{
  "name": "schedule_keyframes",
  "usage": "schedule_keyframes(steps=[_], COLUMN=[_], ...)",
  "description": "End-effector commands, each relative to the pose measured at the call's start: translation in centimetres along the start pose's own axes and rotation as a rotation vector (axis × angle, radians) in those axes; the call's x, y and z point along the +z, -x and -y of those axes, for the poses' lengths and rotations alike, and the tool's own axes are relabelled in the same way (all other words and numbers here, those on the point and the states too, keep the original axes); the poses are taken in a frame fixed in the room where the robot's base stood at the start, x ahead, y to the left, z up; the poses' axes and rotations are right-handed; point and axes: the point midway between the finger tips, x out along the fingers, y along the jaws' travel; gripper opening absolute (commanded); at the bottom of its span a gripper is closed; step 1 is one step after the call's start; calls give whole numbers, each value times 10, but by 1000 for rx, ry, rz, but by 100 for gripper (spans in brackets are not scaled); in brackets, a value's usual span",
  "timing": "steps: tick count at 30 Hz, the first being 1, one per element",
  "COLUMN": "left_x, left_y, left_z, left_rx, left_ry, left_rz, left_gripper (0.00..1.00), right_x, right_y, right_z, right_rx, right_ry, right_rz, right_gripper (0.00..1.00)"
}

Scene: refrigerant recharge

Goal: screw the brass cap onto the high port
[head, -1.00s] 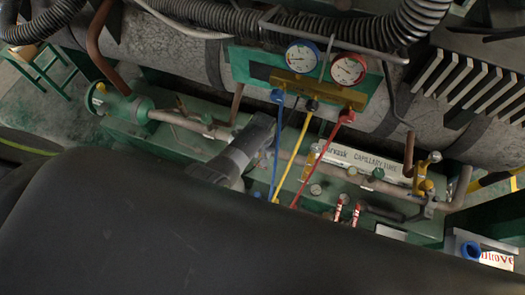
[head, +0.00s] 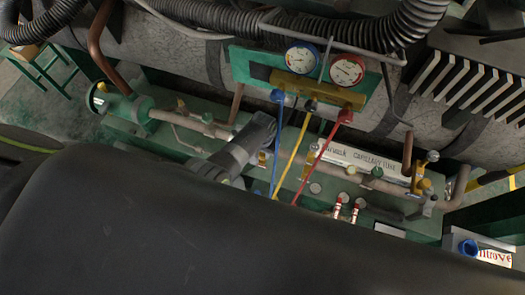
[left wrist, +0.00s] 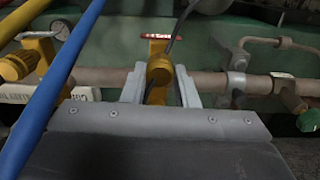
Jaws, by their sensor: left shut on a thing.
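My left gripper (left wrist: 160,78) is shut on the brass cap (left wrist: 158,71), a ribbed yellow-brass piece between its two pale fingers. Just beyond it, in line with the cap, stands a yellow fitting with a red top (left wrist: 161,39) at the pipe. I cannot tell whether the cap touches that fitting, nor whether the fitting is the high port. In the head view my left gripper (head: 262,130) is over the pipe, left of the blue hose, and its fingertips are hard to make out. My right gripper is not in view.
The blue hose (head: 278,150), yellow hose (head: 294,150) and red hose (head: 318,155) hang from the gauge manifold (head: 312,91), close right of the gripper. In the left wrist view a second yellow fitting (left wrist: 22,62) stands at left. A blue cup-like part (head: 468,248) is at lower right.

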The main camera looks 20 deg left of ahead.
Motion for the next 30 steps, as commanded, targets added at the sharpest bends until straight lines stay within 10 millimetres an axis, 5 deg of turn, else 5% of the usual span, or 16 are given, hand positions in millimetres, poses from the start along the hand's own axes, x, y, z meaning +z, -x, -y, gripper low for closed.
schedule_keyframes(steps=[7, 8, 14, 30], left_x=[0, 0, 0, 0], left_y=[1, 0, 0, 14], left_z=[1, 1, 0, 0], left_rx=[-1, -1, -1, 0], left_ry=[-159, -176, -168, -166], left_rz=[0, 0, 0, 0], left_gripper=[5, 28, 52, 52], right_x=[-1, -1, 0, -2], right_y=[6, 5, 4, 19], right_z=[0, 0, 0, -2], right_rx=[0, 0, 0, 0], right_ry=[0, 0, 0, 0], right_rz=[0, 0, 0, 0], right_gripper=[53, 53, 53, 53])
